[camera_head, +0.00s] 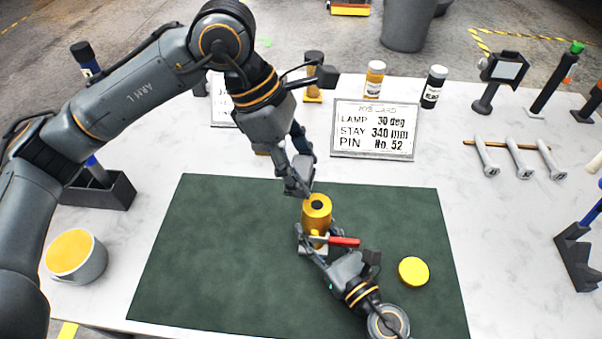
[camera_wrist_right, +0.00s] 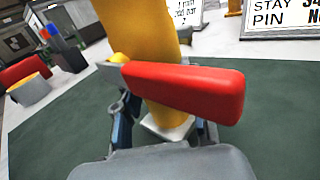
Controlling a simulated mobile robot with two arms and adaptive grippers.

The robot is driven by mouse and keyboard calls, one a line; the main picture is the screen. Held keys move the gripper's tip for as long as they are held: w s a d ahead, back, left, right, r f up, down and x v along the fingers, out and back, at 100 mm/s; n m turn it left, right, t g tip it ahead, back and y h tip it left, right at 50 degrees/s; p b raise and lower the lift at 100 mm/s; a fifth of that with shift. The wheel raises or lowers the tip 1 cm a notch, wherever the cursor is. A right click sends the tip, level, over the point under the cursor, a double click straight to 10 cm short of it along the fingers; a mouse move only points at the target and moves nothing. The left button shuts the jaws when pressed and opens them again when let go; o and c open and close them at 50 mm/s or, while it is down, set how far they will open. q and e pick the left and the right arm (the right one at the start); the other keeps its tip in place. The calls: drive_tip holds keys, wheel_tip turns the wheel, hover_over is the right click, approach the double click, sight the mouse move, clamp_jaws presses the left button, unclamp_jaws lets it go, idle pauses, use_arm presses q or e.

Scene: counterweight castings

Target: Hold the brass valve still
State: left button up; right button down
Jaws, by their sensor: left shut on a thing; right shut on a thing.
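The brass valve (camera_head: 317,207) stands upright on the green mat (camera_head: 220,240), a yellow cylinder with a dark hole in its top and a red lever (camera_head: 345,242) low on its front. My left gripper (camera_head: 303,188) reaches down to the valve's upper back left and is shut, apparently on its upper part; the exact contact is hard to see. My right gripper (camera_head: 312,242) is shut around the lower body from the front. In the right wrist view the valve (camera_wrist_right: 150,50) rises between its fingers, its top out of frame. The red lever (camera_wrist_right: 185,92) crosses in front and partly hides the grip.
A yellow disc (camera_head: 413,271) lies on the mat at right. A job card (camera_head: 374,130) stands behind the mat, with bottles (camera_head: 434,87) behind it. Several grey pins (camera_head: 519,158) lie at right. A round grey container (camera_head: 80,256) stands at left. The mat's left half is clear.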

use_arm(q)
drive_tip(key=shift+r, duration=1.15)
use_arm(e)
drive_tip(key=shift+r, duration=0.1)
drive_tip(key=c, duration=0.7)
unclamp_jaws()
drive_tip(key=shift+s+d, duration=0.3)
drive_tip(key=shift+s, duration=0.15)
drive_tip(key=v, duration=1.1)
use_arm(q)
drive_tip(key=shift+s, duration=0.1)
